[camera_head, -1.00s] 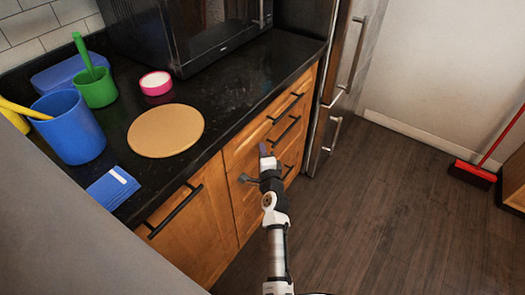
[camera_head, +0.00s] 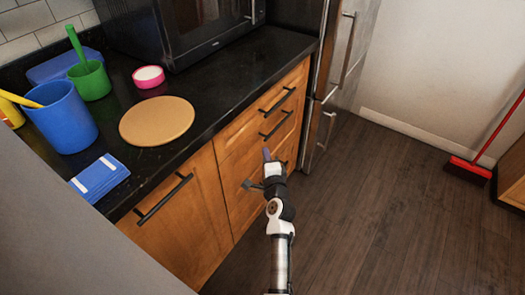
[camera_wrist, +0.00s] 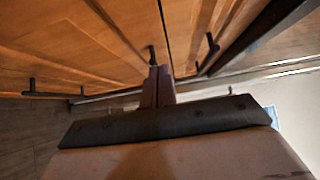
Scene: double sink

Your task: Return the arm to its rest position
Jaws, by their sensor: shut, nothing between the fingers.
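My arm reaches up from the bottom of the head view, in front of the wooden drawers (camera_head: 233,180). My gripper (camera_head: 267,155) is at its far end, below counter height and close to the drawer fronts. In the wrist view, the two fingers of my gripper (camera_wrist: 158,84) are together with nothing between them. Wooden fronts with dark handles lie beyond the fingertips in that view. I cannot tell whether the fingertips touch a front or a handle.
The black counter (camera_head: 215,85) holds a round tan board (camera_head: 157,121), a blue cup (camera_head: 62,118), a green cup (camera_head: 90,80), a blue item (camera_head: 100,177) and a microwave (camera_head: 190,30). A fridge (camera_head: 325,85) stands beyond the drawers. The floor (camera_head: 390,220) to the right is clear; a red broom (camera_head: 468,168) stands far right.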

